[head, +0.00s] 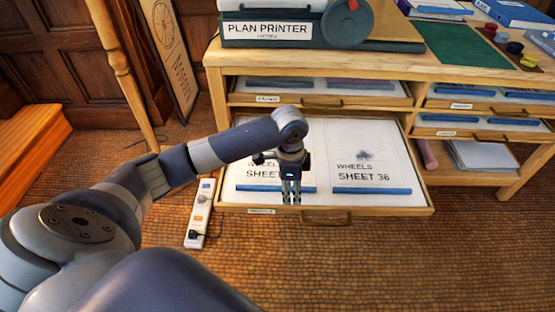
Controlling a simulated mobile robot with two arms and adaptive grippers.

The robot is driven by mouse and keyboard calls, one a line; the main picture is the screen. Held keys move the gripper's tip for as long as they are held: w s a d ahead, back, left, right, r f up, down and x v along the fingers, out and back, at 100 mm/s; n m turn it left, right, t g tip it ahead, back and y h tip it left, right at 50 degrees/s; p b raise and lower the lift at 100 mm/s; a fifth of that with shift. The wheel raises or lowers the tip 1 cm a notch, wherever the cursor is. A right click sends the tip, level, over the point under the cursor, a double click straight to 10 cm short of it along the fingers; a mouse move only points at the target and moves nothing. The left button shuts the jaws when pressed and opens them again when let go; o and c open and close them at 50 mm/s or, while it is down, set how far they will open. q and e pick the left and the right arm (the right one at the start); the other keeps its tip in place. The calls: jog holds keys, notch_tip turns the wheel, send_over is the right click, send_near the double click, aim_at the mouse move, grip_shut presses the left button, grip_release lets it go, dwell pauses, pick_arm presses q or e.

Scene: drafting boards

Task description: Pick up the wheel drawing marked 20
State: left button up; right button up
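An open drawer (380,208) in the wooden cabinet holds two white sheets side by side, each with a blue strip along its front edge. The right sheet (368,150) reads "WHEELS SHEET 36". The left sheet (255,160) also reads "WHEELS SHEET", but my arm and gripper hide its number and most of its drawing. No number 20 is readable. My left gripper (291,196) points down over the right part of the left sheet's blue strip (258,188). Its fingers look close together; I cannot tell whether they touch or grip the strip. My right gripper is out of view.
Above are another partly open drawer (318,100) and a plan printer (268,30) on the cabinet top. More open drawers with blue-edged sheets are at right. A white power strip (200,212) lies on the floor left of the drawer. The floor in front is clear.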

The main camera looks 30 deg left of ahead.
pick_arm(q)
jog(key=w+a+r, duration=0.2)
jog(key=a+r, duration=0.3)
jog(key=a, duration=0.1)
jog(key=b, duration=0.2)
send_over(276, 187)
jog(key=shift+g+y, duration=0.3)
jog(key=f, duration=0.5)
jog(key=shift+d+f, duration=0.1)
jog(key=shift+d, duration=0.15)
jog(key=shift+f, duration=0.2)
jog(key=f, duration=0.1)
jog(key=f+b, duration=0.1)
jog(key=f, duration=0.1)
jog(key=f+b, duration=0.1)
jog(key=shift+a+f, duration=0.2)
jog(key=shift+a, duration=0.15)
jog(key=shift+f, duration=0.2)
grip_shut()
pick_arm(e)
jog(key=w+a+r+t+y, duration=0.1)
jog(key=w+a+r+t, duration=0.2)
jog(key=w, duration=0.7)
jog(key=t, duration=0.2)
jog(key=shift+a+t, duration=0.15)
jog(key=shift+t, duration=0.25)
